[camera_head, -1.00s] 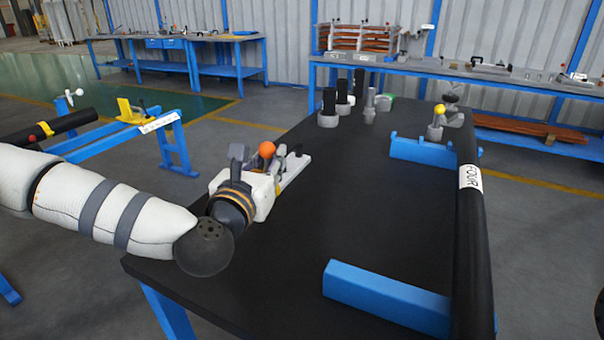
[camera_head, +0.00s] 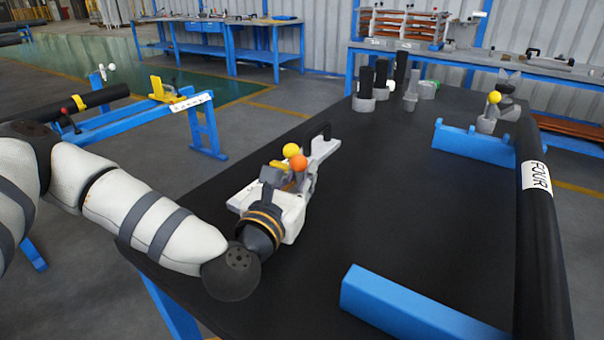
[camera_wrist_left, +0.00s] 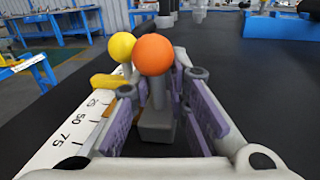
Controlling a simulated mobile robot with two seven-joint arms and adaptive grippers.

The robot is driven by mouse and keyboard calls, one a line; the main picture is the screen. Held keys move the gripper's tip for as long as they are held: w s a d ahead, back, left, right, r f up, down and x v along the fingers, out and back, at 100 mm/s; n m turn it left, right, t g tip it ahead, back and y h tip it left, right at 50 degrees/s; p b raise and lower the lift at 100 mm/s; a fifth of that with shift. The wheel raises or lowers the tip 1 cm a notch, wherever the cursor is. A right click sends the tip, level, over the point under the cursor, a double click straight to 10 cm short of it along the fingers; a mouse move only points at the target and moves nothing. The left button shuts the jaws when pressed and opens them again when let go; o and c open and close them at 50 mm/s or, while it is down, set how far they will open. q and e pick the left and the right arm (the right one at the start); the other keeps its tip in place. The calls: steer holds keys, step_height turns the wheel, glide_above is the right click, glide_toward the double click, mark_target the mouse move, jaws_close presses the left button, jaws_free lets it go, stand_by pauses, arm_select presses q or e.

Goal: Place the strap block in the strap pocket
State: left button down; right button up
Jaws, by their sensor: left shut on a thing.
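My left gripper (camera_head: 285,182) is over the left part of the black table. In the left wrist view its purple-padded fingers (camera_wrist_left: 158,118) stand on both sides of a grey block with a stem and an orange ball on top (camera_wrist_left: 153,56), which I take as the strap block. The orange ball also shows in the head view (camera_head: 298,162). The gripper is shut on this piece. A white board with scale marks (camera_wrist_left: 62,137) lies just beside and below it, with a black handle (camera_head: 318,131) at its far end. I cannot make out the strap pocket. My right gripper is out of view.
A yellow ball (camera_head: 291,150) stands close beside the orange one. Black-topped posts (camera_head: 366,88) stand at the table's far end. Blue brackets (camera_head: 475,146) and a black pipe marked FOUR (camera_head: 540,240) line the right side. The middle of the table is bare.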

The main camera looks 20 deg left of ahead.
arm_select(q)
steer(key=shift+s+f, duration=0.1)
steer(key=shift+f, duration=0.2)
